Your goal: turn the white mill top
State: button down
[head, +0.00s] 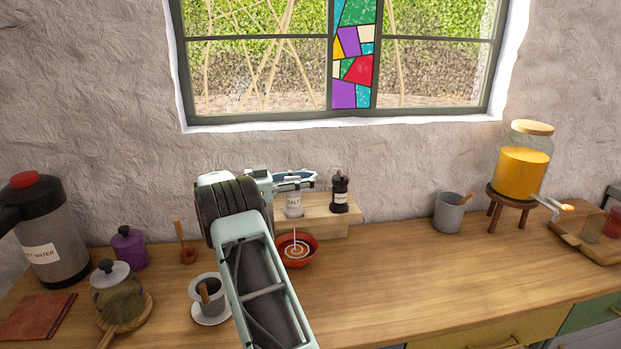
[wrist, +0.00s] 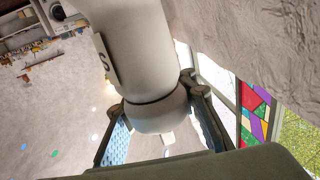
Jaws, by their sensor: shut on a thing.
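The white mill (head: 293,205), labelled SALT, appears upright on a wooden riser (head: 335,228) against the wall. My gripper (head: 295,184) is at its top and shut on it. In the wrist view the white mill body (wrist: 143,60) hangs into the picture from above, with a dark seam between body and rounded white top (wrist: 160,115). The fingers lie on either side of that top. In the head view the top is mostly hidden by my gripper.
A black mill (head: 340,196) stands on the riser close to the right. An orange-red bowl (head: 312,250) sits in front of the riser. A cup on a saucer (head: 212,316) is beside my arm. A grey pot (head: 448,213) is further right. The front middle counter is clear.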

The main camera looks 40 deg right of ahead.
jog(key=c, duration=1.7)
grip_release()
jog(key=shift+w, duration=0.1)
jog(key=v, duration=1.2)
jog(key=shift+o, duration=0.5)
